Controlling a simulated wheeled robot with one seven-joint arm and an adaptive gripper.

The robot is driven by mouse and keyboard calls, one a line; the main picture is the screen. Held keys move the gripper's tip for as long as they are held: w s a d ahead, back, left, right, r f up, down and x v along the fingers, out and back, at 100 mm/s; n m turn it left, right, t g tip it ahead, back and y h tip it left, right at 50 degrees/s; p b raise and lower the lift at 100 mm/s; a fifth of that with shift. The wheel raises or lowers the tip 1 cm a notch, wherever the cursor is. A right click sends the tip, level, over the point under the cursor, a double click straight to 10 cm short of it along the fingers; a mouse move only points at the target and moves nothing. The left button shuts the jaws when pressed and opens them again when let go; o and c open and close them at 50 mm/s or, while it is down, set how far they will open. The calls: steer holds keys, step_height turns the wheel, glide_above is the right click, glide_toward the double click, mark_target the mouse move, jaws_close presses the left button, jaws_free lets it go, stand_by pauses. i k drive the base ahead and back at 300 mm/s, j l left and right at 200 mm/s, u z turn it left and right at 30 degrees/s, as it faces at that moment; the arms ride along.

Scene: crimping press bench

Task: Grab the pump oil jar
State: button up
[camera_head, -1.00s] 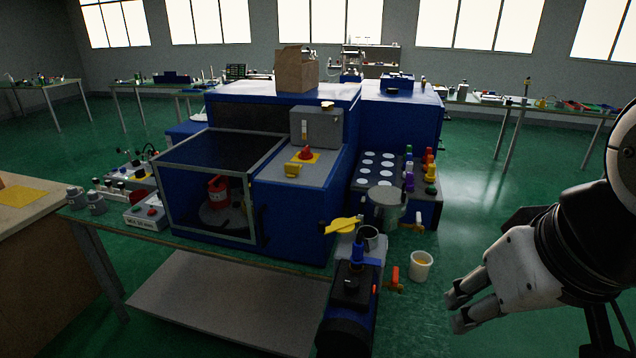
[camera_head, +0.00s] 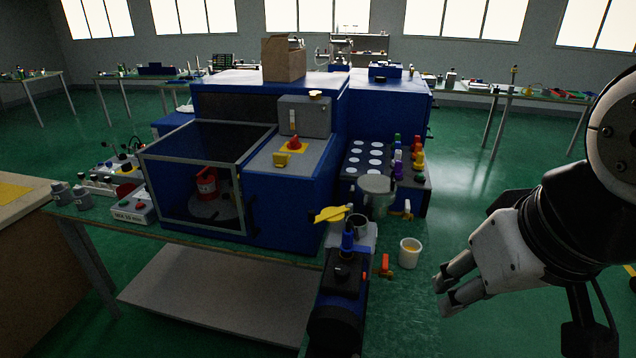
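A small white jar (camera_head: 409,255) with yellow liquid in it stands upright on the right end of the bench, and I take it to be the pump oil jar. It stands beside the dark blue and black pump (camera_head: 343,280), apart from it. My gripper (camera_head: 443,294) is to the right of the jar and lower in the picture, pointing left. Its two fingers are apart with nothing between them. It does not touch the jar.
A red-handled valve (camera_head: 386,265) is left of the jar. A grey metal pot (camera_head: 376,195) stands behind it, near a block with coloured bottles (camera_head: 398,165). The large blue machine (camera_head: 290,200) fills the bench to the left. Green floor lies open on the right.

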mark_target(411, 249)
steer(key=i+l+u, duration=0.2)
steer(key=l, duration=0.4)
steer(key=l+u, duration=0.15)
steer(key=l, duration=0.5)
steer(key=i+l+u, duration=0.2)
steer(key=l, duration=0.45)
steer(key=k+j, duration=0.05)
steer(key=k, duration=0.05)
